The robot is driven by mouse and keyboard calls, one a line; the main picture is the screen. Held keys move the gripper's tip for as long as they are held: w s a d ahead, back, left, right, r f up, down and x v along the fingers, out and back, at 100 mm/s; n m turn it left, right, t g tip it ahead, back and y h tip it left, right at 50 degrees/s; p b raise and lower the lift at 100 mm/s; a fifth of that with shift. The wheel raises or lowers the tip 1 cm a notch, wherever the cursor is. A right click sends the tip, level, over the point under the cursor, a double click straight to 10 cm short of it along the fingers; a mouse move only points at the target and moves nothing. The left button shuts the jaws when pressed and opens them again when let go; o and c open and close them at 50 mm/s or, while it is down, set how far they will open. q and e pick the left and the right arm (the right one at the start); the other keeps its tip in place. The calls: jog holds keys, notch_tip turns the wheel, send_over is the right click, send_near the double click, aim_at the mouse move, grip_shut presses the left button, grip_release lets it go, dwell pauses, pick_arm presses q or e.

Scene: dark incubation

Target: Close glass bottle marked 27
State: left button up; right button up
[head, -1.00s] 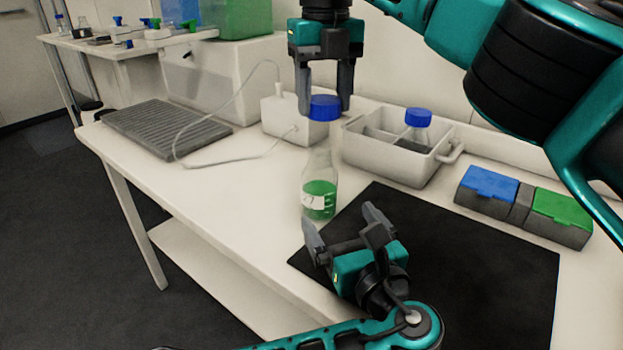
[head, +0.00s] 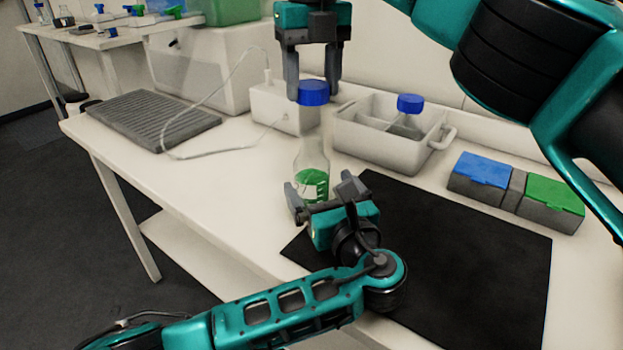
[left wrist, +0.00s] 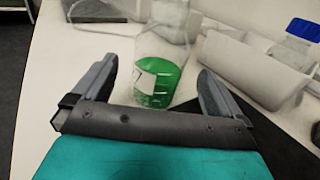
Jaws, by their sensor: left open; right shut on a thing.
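The glass bottle (head: 311,163) with green liquid stands upright on the white table at the mat's far left corner; its label is too small to read now. It also shows in the left wrist view (left wrist: 160,75), between and beyond the fingers. A blue cap (head: 313,92) is at the bottle's mouth; I cannot tell whether it is seated. My right gripper (head: 313,90) is above the bottle, shut on the blue cap. My left gripper (head: 322,193) is open, low in front of the bottle, its fingers pointing toward it. In the left wrist view its fingers (left wrist: 155,88) are apart and empty.
A white bin (head: 365,146) with another blue-capped bottle (head: 407,118) stands behind to the right. A grey ridged plate (head: 150,118) and a cabled white box (head: 280,108) are at left.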

aim_at(309, 169)
pick_arm(q)
jog(key=x, duration=0.6)
jog(key=shift+w+a, duration=0.1)
jog(key=shift+w, duration=0.15)
jog(key=shift+c, duration=0.4)
jog(key=c, duration=1.4)
pick_arm(e)
jog(key=shift+f, duration=2.5)
jog(key=shift+f, duration=0.9)
jog(key=shift+f, duration=0.55)
